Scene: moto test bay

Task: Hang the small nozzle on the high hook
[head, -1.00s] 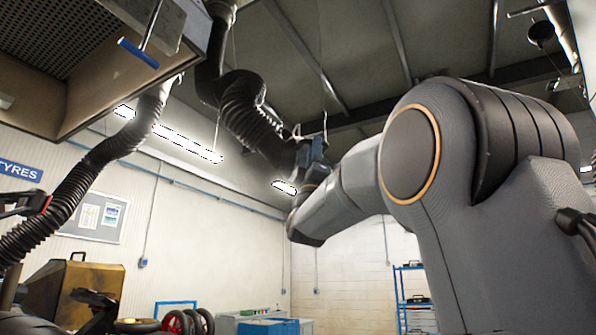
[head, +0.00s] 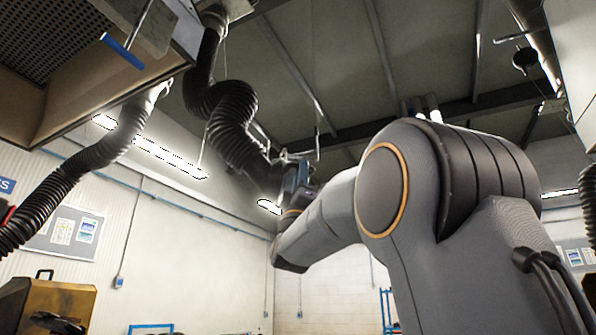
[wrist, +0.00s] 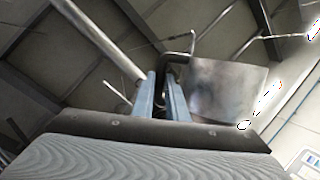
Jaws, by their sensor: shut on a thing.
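My gripper (head: 297,178) is raised high at the end of my arm, beside the low end of a black ribbed hose. In the wrist view, my gripper (wrist: 163,100) has its two blue-grey fingers shut on a narrow dark part. I take this as the handle of the small nozzle, whose flared grey metal body (wrist: 228,88) shows just right of the fingers. A thin bent rod with an upturned end, which looks like the high hook (head: 317,142), shows just above and right of my gripper. I cannot tell whether nozzle and hook touch.
The black ribbed hose (head: 233,115) hangs from above to my gripper. Another hose (head: 95,158) hangs at the left, near a hood (head: 90,115) with a blue-handled rod (head: 124,51). A dark hanging fitting (head: 525,60) is at upper right. The space below my gripper looks clear.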

